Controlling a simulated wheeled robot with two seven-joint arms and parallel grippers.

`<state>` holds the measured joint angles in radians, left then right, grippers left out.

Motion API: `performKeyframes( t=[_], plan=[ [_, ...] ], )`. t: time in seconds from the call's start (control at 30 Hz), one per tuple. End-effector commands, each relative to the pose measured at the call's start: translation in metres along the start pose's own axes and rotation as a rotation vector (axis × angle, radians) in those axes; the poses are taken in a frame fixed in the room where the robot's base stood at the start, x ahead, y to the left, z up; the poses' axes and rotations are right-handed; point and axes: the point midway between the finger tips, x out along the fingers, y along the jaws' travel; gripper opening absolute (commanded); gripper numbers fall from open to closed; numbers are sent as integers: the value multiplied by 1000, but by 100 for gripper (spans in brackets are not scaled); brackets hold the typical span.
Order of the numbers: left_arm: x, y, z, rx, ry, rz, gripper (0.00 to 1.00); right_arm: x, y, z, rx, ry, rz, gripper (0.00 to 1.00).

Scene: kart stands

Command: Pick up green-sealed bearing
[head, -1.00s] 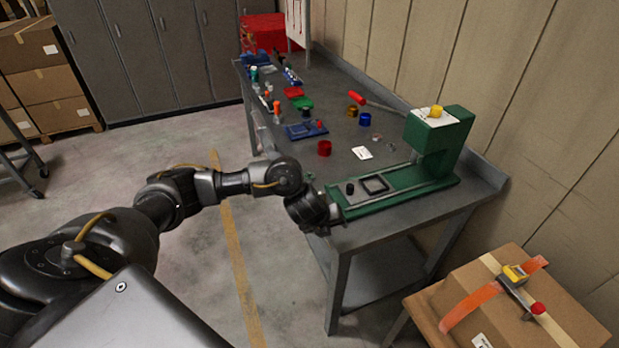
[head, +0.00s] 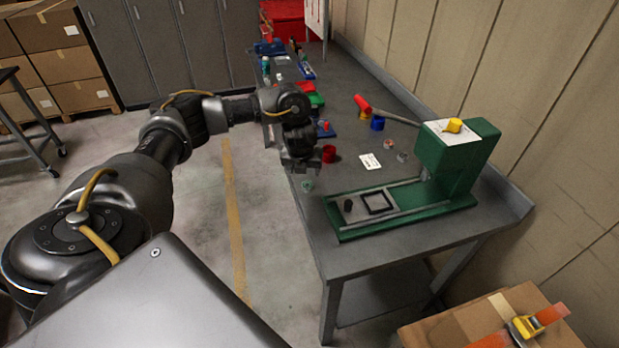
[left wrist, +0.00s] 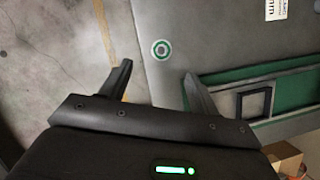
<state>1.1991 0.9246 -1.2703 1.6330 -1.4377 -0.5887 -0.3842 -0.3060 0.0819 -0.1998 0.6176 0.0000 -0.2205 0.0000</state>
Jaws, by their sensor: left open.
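The green-sealed bearing (left wrist: 162,49), a small ring with a green band, lies flat on the grey table near its edge in the left wrist view. In the head view it shows as a small greenish ring (head: 307,185) just below my left gripper (head: 302,172). In the left wrist view my left gripper (left wrist: 157,70) is open and empty. Its fingertips are apart, and the bearing appears beyond them, between their lines. I cannot tell the exact height of the fingers above the table. My right gripper is in neither view.
A green press (head: 455,165) with a base holding a dark square frame stands to the right. A red cup (head: 329,153), a white card (head: 370,161), a blue cup (head: 377,123) and two small rings (head: 402,157) are farther back on the table (head: 300,210).

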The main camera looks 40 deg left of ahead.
Motion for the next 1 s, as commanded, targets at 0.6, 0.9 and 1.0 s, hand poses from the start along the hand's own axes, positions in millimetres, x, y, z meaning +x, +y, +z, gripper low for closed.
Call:
performKeyframes(
  t=[0.6, 0.9, 1.0],
  plan=[
    [56, -2, -4, -2, 2, 2, 62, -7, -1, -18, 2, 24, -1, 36],
    [94, -4, -8, -2, 0, 1, 62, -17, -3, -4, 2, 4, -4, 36],
    [97, -4, -8, -1, -1, 0, 62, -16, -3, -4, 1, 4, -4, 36]
  ],
)
